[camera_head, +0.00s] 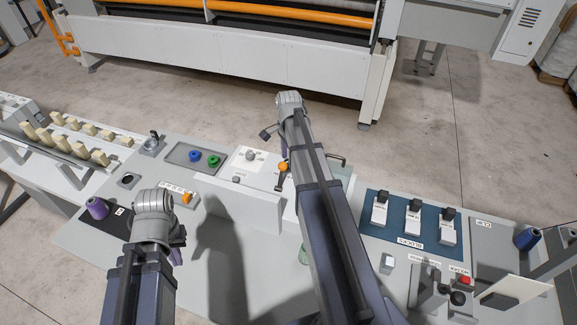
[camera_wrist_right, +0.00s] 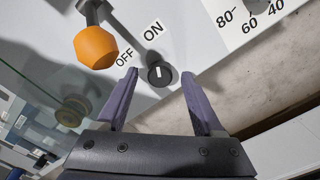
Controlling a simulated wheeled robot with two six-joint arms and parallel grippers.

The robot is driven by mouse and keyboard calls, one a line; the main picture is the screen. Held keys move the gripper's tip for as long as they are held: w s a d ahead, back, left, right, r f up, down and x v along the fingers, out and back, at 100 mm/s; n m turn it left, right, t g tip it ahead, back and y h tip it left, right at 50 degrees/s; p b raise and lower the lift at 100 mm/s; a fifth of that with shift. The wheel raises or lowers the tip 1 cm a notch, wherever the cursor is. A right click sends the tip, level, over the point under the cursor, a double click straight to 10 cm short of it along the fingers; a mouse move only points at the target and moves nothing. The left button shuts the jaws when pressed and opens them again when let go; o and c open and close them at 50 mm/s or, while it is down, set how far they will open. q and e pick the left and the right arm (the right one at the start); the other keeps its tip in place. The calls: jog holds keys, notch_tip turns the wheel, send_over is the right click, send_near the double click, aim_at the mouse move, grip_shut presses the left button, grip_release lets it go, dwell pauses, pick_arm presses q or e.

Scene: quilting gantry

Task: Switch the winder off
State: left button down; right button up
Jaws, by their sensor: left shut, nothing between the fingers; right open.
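My left gripper (camera_head: 177,244) is shut and empty over the left part of the console.

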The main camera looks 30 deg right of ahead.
jog(key=shift+f, duration=0.45)
jog(key=shift+c, duration=0.4)
grip_shut()
